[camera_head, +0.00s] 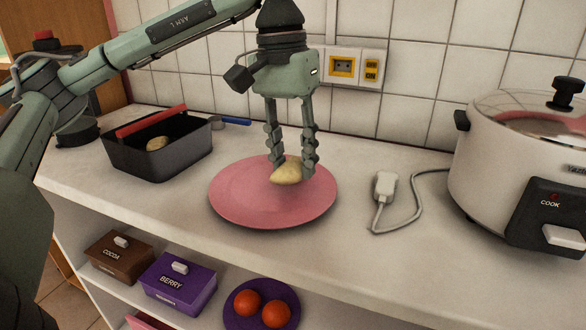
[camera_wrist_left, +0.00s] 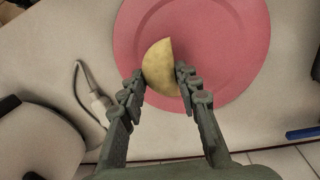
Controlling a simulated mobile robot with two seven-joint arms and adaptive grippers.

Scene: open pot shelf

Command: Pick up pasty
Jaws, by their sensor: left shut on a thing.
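The pasty (camera_head: 287,172) is a pale yellow half-moon over the pink plate (camera_head: 238,205) on the counter. My left gripper (camera_head: 293,170) comes down from above and is shut on the pasty, one finger on each side. In the left wrist view the pasty (camera_wrist_left: 160,66) sits between the two fingertips (camera_wrist_left: 163,78), with the pink plate (camera_wrist_left: 225,50) behind it. I cannot tell whether the pasty touches the plate or is slightly above it. My right gripper is not in view.
A dark pan (camera_head: 178,165) with a red handle and a similar yellowish item (camera_head: 157,143) inside stands left. A white cooker (camera_head: 490,165) and a plug with cord (camera_head: 385,186) are right. Boxes (camera_head: 178,283) and a purple plate with tomatoes (camera_head: 262,308) sit on the lower shelf.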

